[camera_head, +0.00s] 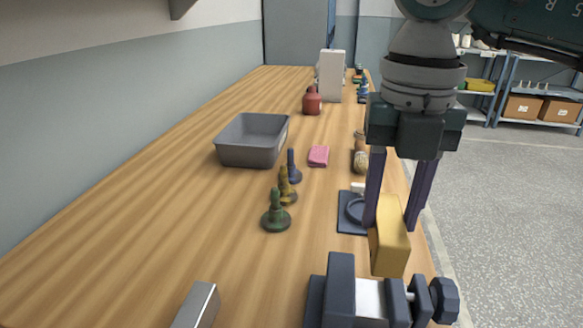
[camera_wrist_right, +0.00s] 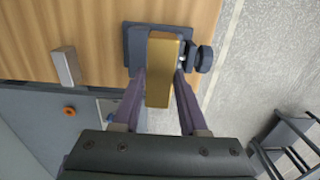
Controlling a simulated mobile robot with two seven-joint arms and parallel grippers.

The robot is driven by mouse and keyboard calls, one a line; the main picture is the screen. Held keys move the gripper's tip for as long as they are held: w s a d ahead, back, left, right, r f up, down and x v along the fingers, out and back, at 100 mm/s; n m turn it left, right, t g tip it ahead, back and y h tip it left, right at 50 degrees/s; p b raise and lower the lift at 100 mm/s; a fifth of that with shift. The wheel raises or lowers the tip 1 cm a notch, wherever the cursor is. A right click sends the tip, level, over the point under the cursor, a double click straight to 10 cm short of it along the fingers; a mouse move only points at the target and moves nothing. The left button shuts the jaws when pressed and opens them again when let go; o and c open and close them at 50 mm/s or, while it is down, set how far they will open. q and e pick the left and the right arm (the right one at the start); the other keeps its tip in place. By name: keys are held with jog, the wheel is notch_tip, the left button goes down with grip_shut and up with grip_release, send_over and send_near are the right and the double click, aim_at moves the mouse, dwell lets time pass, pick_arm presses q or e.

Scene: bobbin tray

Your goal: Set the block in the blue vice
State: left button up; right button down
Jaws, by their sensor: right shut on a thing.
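The block (camera_head: 390,252) is a yellow, brass-like bar. My right gripper (camera_head: 391,224) is shut on it and holds it upright, fingers pointing down. The blue vice (camera_head: 340,292) stands at the bottom right of the head view, dark blue with a pale metal part between its jaws and a knob on the right. The block's lower end shows just above and behind the vice; I cannot tell the gap. In the right wrist view the block (camera_wrist_right: 161,68) covers part of the vice (camera_wrist_right: 135,45). My left gripper is not in view.
A silver metal bar (camera_head: 196,305) lies left of the vice. A dark blue base with a ring (camera_head: 348,212) lies behind the block. Farther back are several chess-like pieces (camera_head: 276,212), a pink item (camera_head: 318,156), a grey tray (camera_head: 232,157) and a red bottle (camera_head: 312,103). The table's left front is clear.

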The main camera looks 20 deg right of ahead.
jog(key=shift+w+a+f, duration=0.1)
jog(key=shift+w+f, duration=0.1)
jog(key=shift+f, duration=0.05)
jog(key=shift+f+b, duration=0.55)
jog(key=shift+b, duration=0.15)
jog(key=b, duration=0.4)
send_over(369, 289)
notch_tip(369, 289, down, 4)
jog(key=shift+a+f, duration=0.1)
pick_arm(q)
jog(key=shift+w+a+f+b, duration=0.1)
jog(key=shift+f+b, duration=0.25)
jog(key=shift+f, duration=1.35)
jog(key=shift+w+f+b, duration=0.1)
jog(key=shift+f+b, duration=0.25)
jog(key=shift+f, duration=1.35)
pick_arm(e)
jog(key=shift+f, duration=1.25)
jog(key=c, duration=0.7)
grip_release()
jog(key=o, duration=0.3)
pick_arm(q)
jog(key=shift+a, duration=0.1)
pick_arm(e)
jog(key=shift+o, duration=0.2)
